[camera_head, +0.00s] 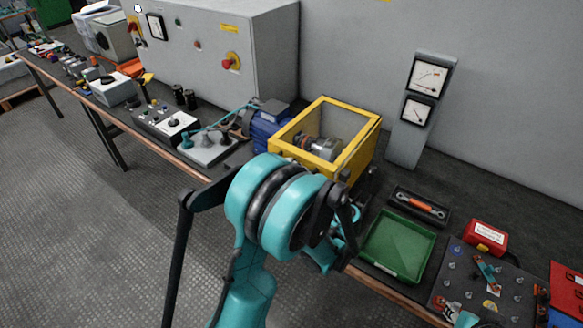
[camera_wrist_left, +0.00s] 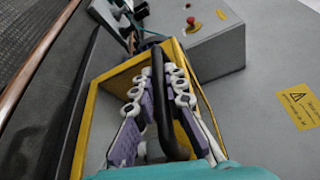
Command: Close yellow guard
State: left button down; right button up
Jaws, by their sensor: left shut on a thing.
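The yellow guard (camera_head: 365,145) is a box-like frame on the bench, with a grey motor-like part (camera_head: 322,148) visible inside it. In the left wrist view the yellow frame (camera_wrist_left: 86,125) surrounds my left gripper (camera_wrist_left: 160,110). Its two fingers, with purple pads and pale links, lie on either side of a black bar-shaped handle (camera_wrist_left: 160,95) and are shut on it. In the head view my teal arm covers the area before the guard, and the fingers are not clearly visible. I cannot tell how far the guard is swung.
A green tray (camera_head: 398,245) and a small tray with an orange-handled tool (camera_head: 422,205) lie right of the guard. The floor in front is clear.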

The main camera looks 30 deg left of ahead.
pick_arm(q)
jog(key=c, duration=1.9)
grip_release()
jog(key=shift+s+f, duration=0.2)
jog(key=shift+f, duration=0.15)
jog(key=shift+o, duration=0.2)
jog(key=shift+w+r, duration=0.1)
jog(key=v, duration=1.2)
